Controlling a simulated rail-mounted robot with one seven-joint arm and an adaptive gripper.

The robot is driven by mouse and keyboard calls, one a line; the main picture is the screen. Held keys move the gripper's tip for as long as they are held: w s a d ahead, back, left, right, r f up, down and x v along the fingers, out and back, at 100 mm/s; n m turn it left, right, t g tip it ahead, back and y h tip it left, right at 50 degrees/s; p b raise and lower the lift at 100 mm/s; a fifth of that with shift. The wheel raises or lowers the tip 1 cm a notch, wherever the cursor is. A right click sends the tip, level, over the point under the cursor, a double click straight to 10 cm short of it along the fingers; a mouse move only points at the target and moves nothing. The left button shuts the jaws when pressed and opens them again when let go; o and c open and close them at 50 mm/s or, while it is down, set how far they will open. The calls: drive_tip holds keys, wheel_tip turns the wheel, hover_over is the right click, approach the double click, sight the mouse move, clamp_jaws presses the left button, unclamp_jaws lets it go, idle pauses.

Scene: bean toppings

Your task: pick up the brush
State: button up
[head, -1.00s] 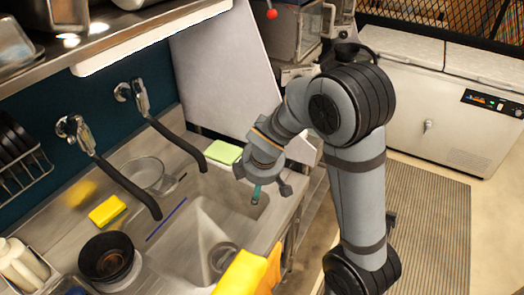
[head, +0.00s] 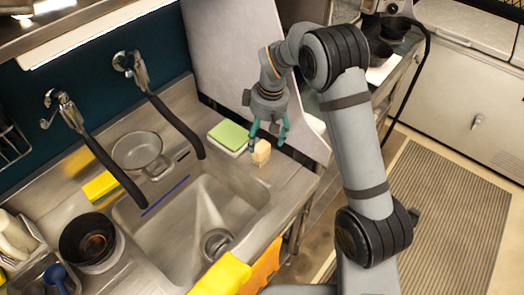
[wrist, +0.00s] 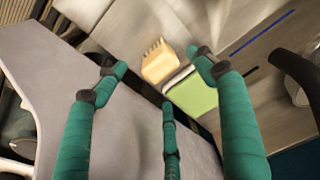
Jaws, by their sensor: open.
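The brush (head: 261,153) is a small, pale wooden block standing on the counter at the back right of the sink. In the wrist view the brush (wrist: 159,62) shows a toothed, bristle-like edge, and lies between and beyond the fingertips. My gripper (head: 268,142) has teal fingers, spread apart and pointing down, just above and around the brush in the head view. In the wrist view my gripper (wrist: 158,72) is open, with nothing held between its fingers. I cannot tell whether a finger touches the brush.
A green-topped sponge or pad (head: 229,136) lies close left of the brush. A pale upright panel (head: 240,60) stands behind. The sink (head: 205,205), black taps (head: 178,125), a glass pan (head: 138,151) and a yellow sponge (head: 100,186) are to the left. Yellow cloth (head: 222,275) hangs in front.

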sight(261, 146)
drive_tip(key=shift+w+f, duration=0.2)
drive_tip(key=shift+f, duration=0.4)
drive_tip(key=shift+s+a+f+p, duration=0.1)
drive_tip(key=shift+a+f+p, duration=0.15)
drive_tip(key=shift+f+p, duration=0.55)
drive_tip(key=f, duration=0.1)
drive_tip(key=w+f+p, duration=0.1)
drive_tip(key=f, duration=0.1)
drive_tip(key=shift+a+f, duration=0.1)
drive_tip(key=shift+f, duration=0.3)
drive_tip(key=shift+s, duration=0.1)
drive_tip(key=shift+c, duration=0.2)
drive_tip(key=c, duration=1.5)
